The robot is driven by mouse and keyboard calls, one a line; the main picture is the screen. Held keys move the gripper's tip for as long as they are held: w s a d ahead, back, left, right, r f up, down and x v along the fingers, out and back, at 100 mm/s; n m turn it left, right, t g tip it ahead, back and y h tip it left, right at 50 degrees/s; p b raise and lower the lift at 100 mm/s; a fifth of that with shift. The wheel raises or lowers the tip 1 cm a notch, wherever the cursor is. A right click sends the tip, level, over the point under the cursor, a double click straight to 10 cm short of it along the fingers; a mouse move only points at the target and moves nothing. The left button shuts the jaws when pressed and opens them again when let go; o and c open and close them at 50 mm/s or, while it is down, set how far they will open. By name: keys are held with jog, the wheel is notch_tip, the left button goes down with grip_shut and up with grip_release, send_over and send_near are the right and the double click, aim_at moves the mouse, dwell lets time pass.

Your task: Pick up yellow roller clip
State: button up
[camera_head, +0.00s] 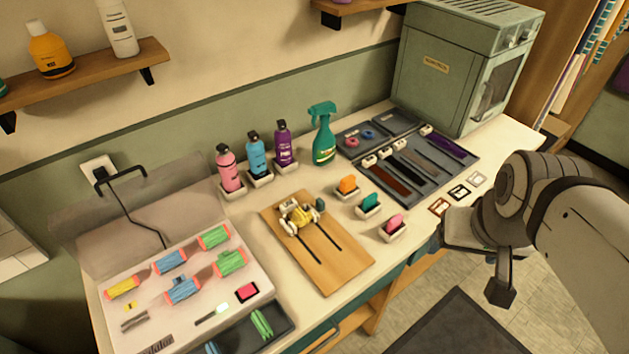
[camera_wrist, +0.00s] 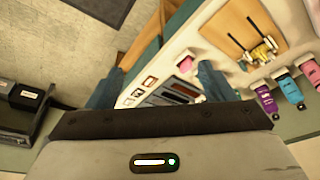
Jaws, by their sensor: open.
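A yellow roller (camera_head: 122,288) with orange ends lies at the left of the pale case on the counter, beside blue rollers (camera_head: 170,262) and green rollers (camera_head: 214,237). A small yellow piece (camera_head: 130,306) lies just below it; its shape is too small to tell. My gripper (camera_head: 468,262) is at the right, off the counter's front edge and far from the rollers. In the wrist view my gripper (camera_wrist: 157,82) is open, with nothing seen between its fingers. The yellow roller does not show in the wrist view.
A wooden board (camera_head: 335,262) holds a yellow and white device (camera_head: 298,217). Pink, blue and purple bottles (camera_head: 256,157) and a green spray bottle (camera_head: 323,135) stand behind. Small coloured blocks (camera_head: 368,203) sit in holders. A dark tray (camera_head: 470,157) lies before the green cabinet (camera_head: 440,75).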

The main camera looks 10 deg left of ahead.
jog(key=shift+c, duration=0.5)
jog(key=shift+w+a, duration=0.15)
jog(key=shift+w, duration=0.05)
jog(key=shift+c, duration=0.7)
jog(key=w+a+b, duration=0.1)
jog(key=w+a, duration=0.1)
jog(key=w, duration=0.1)
jog(key=w+a+f+m+b, duration=0.1)
jog(key=w+a, duration=0.1)
jog(key=w+a+m+g+b, duration=0.1)
jog(key=w+a, duration=0.1)
jog(key=w, duration=0.1)
jog(key=shift+w+f, duration=0.3)
jog(key=shift+f, duration=0.05)
jog(key=shift+c, duration=0.4)
jog(key=m+g+b, duration=0.2)
jog(key=m+b, duration=0.4)
jog(key=b, duration=0.1)
send_over(301, 212)
jog(key=f, duration=1.4)
jog(key=shift+w+d+f, duration=0.35)
jog(key=shift+w+f, duration=0.05)
jog(key=shift+a+f, duration=0.25)
jog(key=shift+f, duration=0.05)
jog(key=f, duration=0.2)
jog(key=f+p, duration=0.1)
jog(key=f, duration=0.4)
jog(key=shift+s+a+f, duration=0.15)
jog(key=shift+s+f, duration=0.05)
jog(key=shift+s, duration=0.1)
